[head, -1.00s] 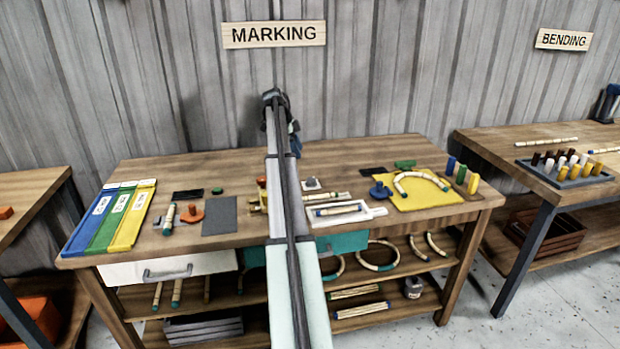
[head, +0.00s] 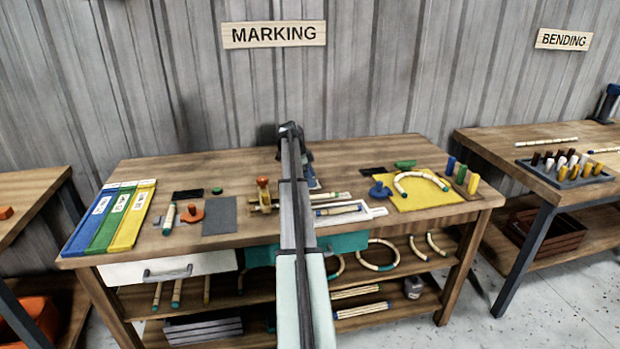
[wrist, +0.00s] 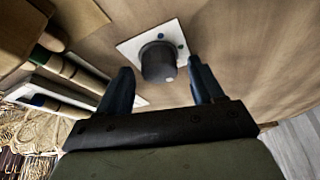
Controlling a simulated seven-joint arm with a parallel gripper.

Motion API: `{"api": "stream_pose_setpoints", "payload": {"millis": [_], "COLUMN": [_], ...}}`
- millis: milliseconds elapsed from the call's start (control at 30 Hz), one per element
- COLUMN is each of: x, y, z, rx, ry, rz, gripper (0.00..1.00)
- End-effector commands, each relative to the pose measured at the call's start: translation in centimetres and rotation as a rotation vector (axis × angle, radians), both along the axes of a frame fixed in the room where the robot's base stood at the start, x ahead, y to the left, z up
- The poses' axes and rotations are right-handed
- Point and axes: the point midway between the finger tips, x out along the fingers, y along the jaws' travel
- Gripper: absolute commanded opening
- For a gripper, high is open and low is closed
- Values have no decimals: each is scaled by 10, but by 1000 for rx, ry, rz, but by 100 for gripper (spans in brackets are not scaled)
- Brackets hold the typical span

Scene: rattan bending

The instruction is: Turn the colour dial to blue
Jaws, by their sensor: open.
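The colour dial is a dark grey round knob (wrist: 158,62) on a square white plate (wrist: 129,47) in the wrist view. A small green dot and a blue dot show on the plate beyond the knob, and a pale mark shows on the knob's near side. My gripper (wrist: 159,76) is open, with one finger left and one right of the knob and gaps on both sides. I cannot tell how far down the fingers reach. In the head view my gripper (head: 312,182) points down over the middle of the bench, and it and my arm hide the dial.
A white tray (head: 378,212) with rattan pieces lies close to the gripper. An orange-topped fixture (head: 263,188) stands to its left. A yellow board (head: 415,198) with a curved rattan piece and a blue knob (head: 380,192) are to the right. The bench (head: 245,165) behind is clear.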

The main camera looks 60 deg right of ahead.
Motion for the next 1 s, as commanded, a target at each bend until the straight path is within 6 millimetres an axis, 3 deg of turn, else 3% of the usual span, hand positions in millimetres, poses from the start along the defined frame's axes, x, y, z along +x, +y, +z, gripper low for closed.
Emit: {"api": "stream_pose_setpoints", "payload": {"millis": [367, 900, 1000], "x": [-1, -1, -1], "y": [-1, -1, 0], "z": [-4, -4, -4], "rx": [0, 0, 0], "ry": [0, 0, 0], "rz": [0, 0, 1], "gripper": [67, 15, 11]}}
